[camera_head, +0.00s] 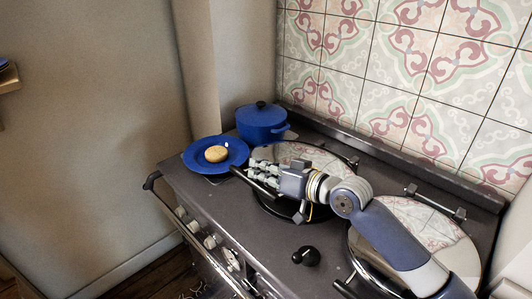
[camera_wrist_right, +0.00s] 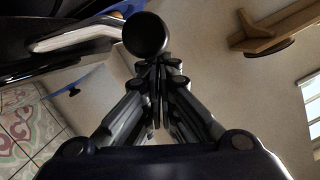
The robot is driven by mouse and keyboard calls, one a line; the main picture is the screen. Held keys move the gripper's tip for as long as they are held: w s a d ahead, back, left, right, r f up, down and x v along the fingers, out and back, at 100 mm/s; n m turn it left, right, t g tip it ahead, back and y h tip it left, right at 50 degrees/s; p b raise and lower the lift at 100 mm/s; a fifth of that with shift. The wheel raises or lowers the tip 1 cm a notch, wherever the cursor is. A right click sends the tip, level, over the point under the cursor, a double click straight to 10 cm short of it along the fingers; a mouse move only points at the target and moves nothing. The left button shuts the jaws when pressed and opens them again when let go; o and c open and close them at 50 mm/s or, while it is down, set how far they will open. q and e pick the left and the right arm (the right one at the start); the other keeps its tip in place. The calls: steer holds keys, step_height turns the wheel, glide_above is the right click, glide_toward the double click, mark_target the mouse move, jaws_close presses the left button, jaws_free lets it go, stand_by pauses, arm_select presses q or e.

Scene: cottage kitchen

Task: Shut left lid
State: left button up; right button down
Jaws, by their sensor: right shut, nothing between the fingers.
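The left lid (camera_head: 318,154) is a round, mirror-like cover on the dark range, partly hidden by my right arm. It lies flat or nearly so; I cannot tell whether a small gap remains under it. My right gripper (camera_head: 254,168) is shut and empty over the lid's front left part, close to its bar handle (camera_head: 262,184). I cannot tell whether they touch. In the right wrist view, a round black handle end (camera_wrist_right: 146,35) is just beyond the closed fingers (camera_wrist_right: 158,85). My left gripper is out of view.
A blue plate (camera_head: 203,166) with a round bun (camera_head: 216,154) and a blue lidded pot (camera_head: 262,122) stand left of the lid. The right lid (camera_head: 455,241) lies flat under my arm. A black object (camera_head: 307,256) sits at the range's front. A tiled wall (camera_head: 400,60) bounds the back.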

mark_target(256, 186)
steer(key=f, duration=0.1)
steer(key=f+b, duration=0.1)
steer(key=f, duration=0.1)
steer(key=a+f, duration=0.1)
steer(key=shift+s+f, duration=0.3)
steer(key=shift+s, duration=0.1)
steer(key=shift+s+f+b, duration=0.1)
steer(key=shift+f+b, duration=0.2)
steer(key=shift+f, duration=0.15)
steer(key=shift+r, duration=0.1)
